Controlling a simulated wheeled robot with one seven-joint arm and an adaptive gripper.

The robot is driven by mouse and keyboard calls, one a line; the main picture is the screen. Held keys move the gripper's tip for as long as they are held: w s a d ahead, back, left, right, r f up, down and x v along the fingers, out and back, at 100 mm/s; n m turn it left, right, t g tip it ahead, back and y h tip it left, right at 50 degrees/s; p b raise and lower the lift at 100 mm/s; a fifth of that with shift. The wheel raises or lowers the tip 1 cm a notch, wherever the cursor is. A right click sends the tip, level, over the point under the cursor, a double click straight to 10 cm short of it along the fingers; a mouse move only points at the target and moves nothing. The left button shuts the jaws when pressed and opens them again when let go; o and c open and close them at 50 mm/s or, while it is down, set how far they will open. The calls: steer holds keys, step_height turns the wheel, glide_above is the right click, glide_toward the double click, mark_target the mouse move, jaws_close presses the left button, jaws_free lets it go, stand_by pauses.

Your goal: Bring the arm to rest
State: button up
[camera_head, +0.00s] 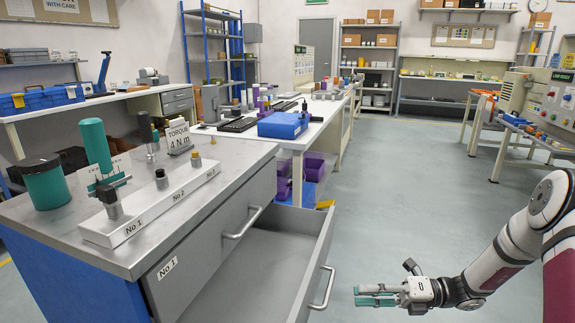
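My arm reaches in from the right edge, low in the picture, white and grey with dark red bands. Its links bend down and then left. My gripper (359,295) is at the bottom, right of the open drawer (270,268), over bare floor. Its two teal fingers point left, with a narrow gap between them and nothing seen held. The gripper is apart from the drawer and its handle (323,288).
A long bench (330,105) stands behind. The central floor (420,180) is clear.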

steer(key=s+a+r+n+g+h, duration=0.3)
steer(key=s+r+n+h, duration=0.2)
steer(key=s+r+n, duration=0.35)
steer(key=s+a+r+n+g+h, duration=0.3)
steer(key=s+r+n+h, duration=0.2)
steer(key=s+r+n, duration=0.35)
steer(key=s+d+r+n+t+h, duration=0.2)
steer(key=s+n+t+h, duration=0.15)
steer(key=s+n, duration=0.5)
steer(key=s+d+r+n+t+h, duration=0.2)
steer(key=s+d+n+h, duration=0.15)
steer(key=s+n, duration=0.45)
step_height(320, 180, up, 28)
steer(key=s+m+t+h+p, duration=0.1)
steer(key=t+p, duration=0.2)
steer(key=p, duration=2.3)
steer(key=shift+s, duration=0.2)
steer(key=shift+d+t, duration=0.1)
steer(key=shift+t, duration=0.15)
steer(key=shift+f, duration=0.1)
